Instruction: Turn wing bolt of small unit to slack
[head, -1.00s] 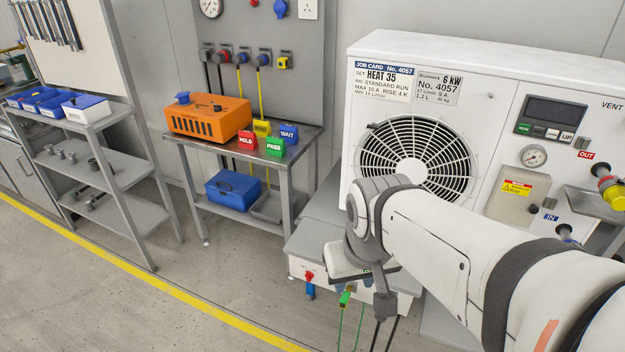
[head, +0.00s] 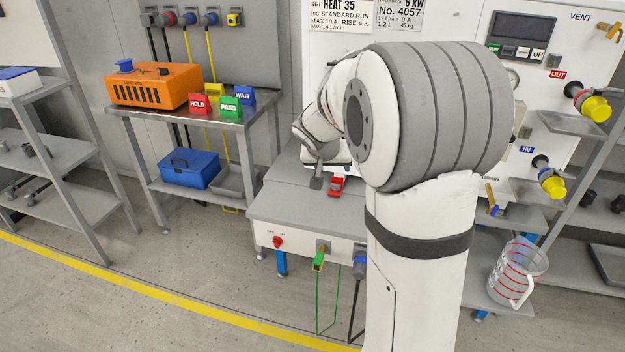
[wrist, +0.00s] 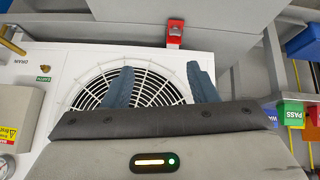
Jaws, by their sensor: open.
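The white unit (head: 330,25) with the round fan grille stands on the grey bench (head: 285,195); my arm hides much of its front in the head view. Its grille (wrist: 150,88) lies behind my fingers in the wrist view. A small red clamp-like part (head: 336,186) sits on the bench by the unit's foot, and it shows at the top of the wrist view (wrist: 175,32). I cannot make out a wing shape on it. My gripper (wrist: 160,82) is open and empty, its two blue fingers apart. The red part lies beyond the fingertips, not between them.
A side table (head: 180,112) at the left bears an orange case (head: 155,88) and coloured signs. A clear jug (head: 517,275) stands on a low shelf at the right. Yellow-capped fittings (head: 592,104) stick out of the unit's right side. Green and black leads hang before the bench.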

